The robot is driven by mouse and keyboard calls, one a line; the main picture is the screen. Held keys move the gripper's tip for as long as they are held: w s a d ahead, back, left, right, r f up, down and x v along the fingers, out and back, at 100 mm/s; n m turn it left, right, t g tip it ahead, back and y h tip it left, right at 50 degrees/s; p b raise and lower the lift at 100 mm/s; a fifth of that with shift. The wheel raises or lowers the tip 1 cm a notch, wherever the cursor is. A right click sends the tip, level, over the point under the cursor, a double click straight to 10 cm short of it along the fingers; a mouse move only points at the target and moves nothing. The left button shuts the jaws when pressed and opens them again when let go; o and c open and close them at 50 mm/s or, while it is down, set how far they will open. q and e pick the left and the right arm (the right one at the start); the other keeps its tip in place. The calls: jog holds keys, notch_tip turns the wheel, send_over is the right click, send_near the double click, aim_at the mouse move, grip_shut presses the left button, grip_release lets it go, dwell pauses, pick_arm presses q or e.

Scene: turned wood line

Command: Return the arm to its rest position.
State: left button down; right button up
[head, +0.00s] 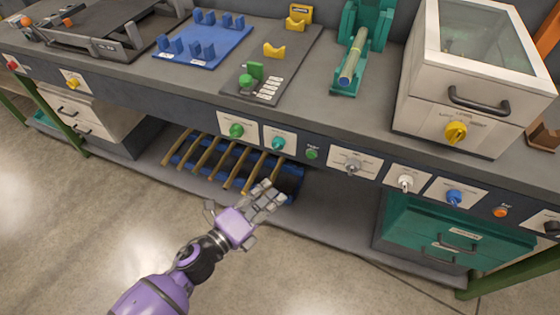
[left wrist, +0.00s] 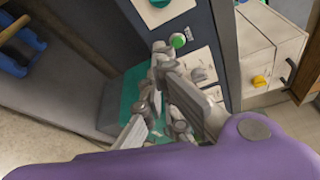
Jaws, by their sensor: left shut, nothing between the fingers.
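My left arm, purple with a dark wrist joint, reaches in from the bottom of the head view. My left gripper (head: 268,191) is shut and empty. It is in front of the bench, at the height of the lower shelf, with its fingers toward the rack of wooden rods (head: 222,165). In the left wrist view the grey fingers of the gripper (left wrist: 152,98) are in front of the bench's control panel, and nothing is held. I cannot tell whether the fingers touch anything. My right gripper is in neither view.
The bench front (head: 330,158) carries several knobs and switches just above the gripper. A white cabinet with a glass lid (head: 475,75) stands on the bench at right. Green drawers (head: 450,232) are below right. The floor (head: 70,220) at left is clear.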

pick_arm(q)
jog(key=shift+a, duration=0.1)
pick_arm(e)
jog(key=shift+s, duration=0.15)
pick_arm(q)
jog(key=s+a+f+n+y+p, duration=0.1)
jog(key=s+a+n+y+p, duration=0.2)
jog(key=n, duration=0.5)
jog(key=s+a+f+n+y+p, duration=0.1)
jog(key=s+a+f+n+y, duration=0.15)
jog(key=a+n, duration=0.4)
jog(key=s+a+n+g+y+p, duration=0.2)
jog(key=s+n, duration=0.4)
jog(key=s, duration=0.5)
jog(key=s+a+n+g+y+p, duration=0.2)
jog(key=s+n+p, duration=0.3)
jog(key=s, duration=0.7)
jog(key=shift+a+n+g, duration=0.3)
jog(key=shift+n+g, duration=0.2)
jog(key=shift+n, duration=0.75)
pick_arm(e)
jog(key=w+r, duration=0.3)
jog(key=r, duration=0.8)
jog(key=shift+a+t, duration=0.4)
pick_arm(q)
jog(key=shift+r, duration=0.1)
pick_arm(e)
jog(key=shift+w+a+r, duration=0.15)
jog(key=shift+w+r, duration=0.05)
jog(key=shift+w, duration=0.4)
